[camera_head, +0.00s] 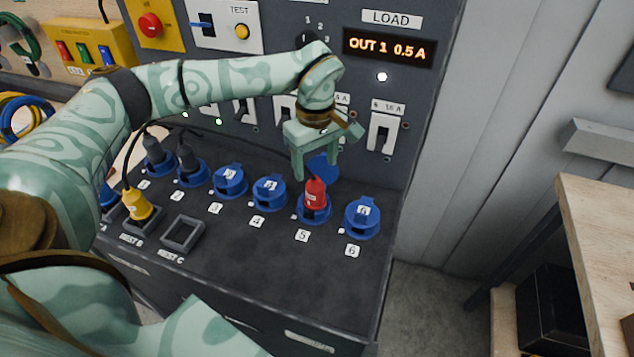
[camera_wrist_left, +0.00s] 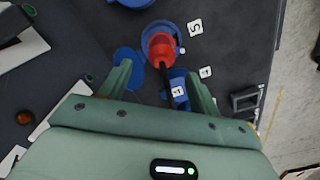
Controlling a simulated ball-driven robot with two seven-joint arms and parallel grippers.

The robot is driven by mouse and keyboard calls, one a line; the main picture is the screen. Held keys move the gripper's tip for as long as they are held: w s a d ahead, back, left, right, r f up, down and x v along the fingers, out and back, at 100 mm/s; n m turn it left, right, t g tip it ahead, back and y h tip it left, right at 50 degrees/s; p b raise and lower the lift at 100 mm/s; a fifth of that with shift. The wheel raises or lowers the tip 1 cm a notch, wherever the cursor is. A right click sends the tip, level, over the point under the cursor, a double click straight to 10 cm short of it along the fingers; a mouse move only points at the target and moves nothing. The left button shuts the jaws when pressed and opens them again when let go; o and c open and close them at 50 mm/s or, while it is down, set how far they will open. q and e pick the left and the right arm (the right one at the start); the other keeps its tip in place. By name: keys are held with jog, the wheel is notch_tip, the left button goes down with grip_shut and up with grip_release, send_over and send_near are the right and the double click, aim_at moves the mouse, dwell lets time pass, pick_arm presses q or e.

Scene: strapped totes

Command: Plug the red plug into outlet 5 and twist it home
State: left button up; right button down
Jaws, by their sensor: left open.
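The red plug (camera_head: 315,194) stands upright in the blue outlet 5 (camera_head: 313,214), whose lid (camera_head: 323,167) is flipped open behind it. In the left wrist view the red plug (camera_wrist_left: 161,49) sits inside the round blue socket, with its dark cable running back between my fingers. My left gripper (camera_head: 314,176) is open, its fingers just above and behind the plug, apart from it. In the left wrist view the open fingers of the left gripper (camera_wrist_left: 160,78) lie either side of the cable. How far the plug is turned cannot be told. My right gripper is not in view.
Closed blue outlets 4 (camera_head: 269,192) and 6 (camera_head: 362,217) flank outlet 5. A yellow plug (camera_head: 137,204) stands in a rest at left, next to an empty rest C (camera_head: 182,234). The load display (camera_head: 389,47) reads OUT 1 0.5 A. Switches line the upright panel behind.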

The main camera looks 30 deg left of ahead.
aim_at(315, 179)
pick_arm(q)
notch_tip(315, 179, down, 6)
jog(key=shift+s+f+b, duration=0.1)
jog(key=shift+s+b, duration=0.05)
jog(key=shift+b, duration=0.25)
jog(key=shift+f, duration=0.45)
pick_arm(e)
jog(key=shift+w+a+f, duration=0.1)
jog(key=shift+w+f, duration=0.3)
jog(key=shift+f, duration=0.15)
pick_arm(q)
jog(key=c, duration=1.1)
jog(key=shift+m+p, duration=0.65)
jog(key=shift+m, duration=0.05)
jog(key=shift+c, duration=0.2)
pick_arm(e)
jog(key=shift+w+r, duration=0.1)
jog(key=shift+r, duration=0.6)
pick_arm(q)
jog(key=shift+r+m+p, duration=0.15)
jog(key=shift+m+p, duration=0.15)
jog(key=shift+p, duration=0.05)
jog(key=shift+m+p, duration=0.3)
jog(key=shift+m, duration=0.1)
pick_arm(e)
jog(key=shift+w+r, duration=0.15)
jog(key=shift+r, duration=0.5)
